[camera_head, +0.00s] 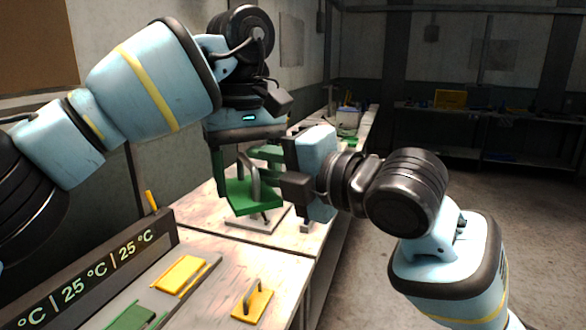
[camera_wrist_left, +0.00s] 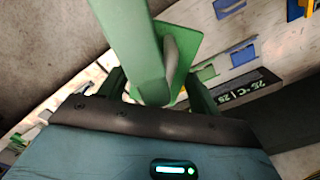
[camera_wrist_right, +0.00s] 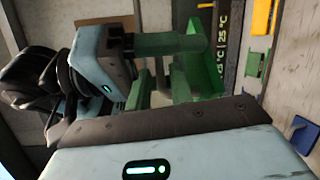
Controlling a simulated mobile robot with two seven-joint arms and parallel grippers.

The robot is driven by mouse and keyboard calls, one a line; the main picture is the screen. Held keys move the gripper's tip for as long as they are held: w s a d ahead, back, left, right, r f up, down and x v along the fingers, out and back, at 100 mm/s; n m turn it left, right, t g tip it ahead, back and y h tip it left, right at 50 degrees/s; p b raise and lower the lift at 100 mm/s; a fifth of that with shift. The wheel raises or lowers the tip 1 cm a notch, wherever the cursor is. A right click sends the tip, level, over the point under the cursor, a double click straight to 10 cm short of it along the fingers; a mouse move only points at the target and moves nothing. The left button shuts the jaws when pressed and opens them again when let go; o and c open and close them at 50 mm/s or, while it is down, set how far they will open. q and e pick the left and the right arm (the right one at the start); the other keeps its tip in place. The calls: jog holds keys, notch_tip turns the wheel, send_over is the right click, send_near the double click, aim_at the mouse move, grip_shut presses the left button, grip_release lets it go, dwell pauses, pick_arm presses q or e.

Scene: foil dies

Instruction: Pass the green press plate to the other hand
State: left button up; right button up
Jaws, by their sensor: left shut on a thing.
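The green press plate (camera_head: 258,199) has a grey arched handle (camera_head: 243,165) and hangs above the bench. My left gripper (camera_head: 238,178) points down and is shut on it. The plate also shows in the left wrist view (camera_wrist_left: 186,58) and the right wrist view (camera_wrist_right: 208,70). My right gripper (camera_head: 262,158) comes in from the right, close beside the handle; its fingers (camera_wrist_right: 160,80) look apart. The fingers of both grippers overlap in view, so whether the right one touches the handle is hidden.
A yellow plate with a handle (camera_head: 253,305), another yellow piece (camera_head: 182,273) and a green piece (camera_head: 130,318) lie on the bench (camera_head: 208,288). A dark temperature display (camera_head: 95,265) runs along its left. A grey base (camera_head: 240,226) lies below the held plate. Open floor is at right.

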pick_arm(q)
jog(key=shift+r, duration=0.1)
pick_arm(e)
jog(key=shift+x, duration=1.2)
grip_shut()
pick_arm(q)
jog(key=o, duration=1.5)
pick_arm(e)
jog(key=shift+r, duration=0.15)
pick_arm(q)
jog(key=shift+r, duration=3.7)
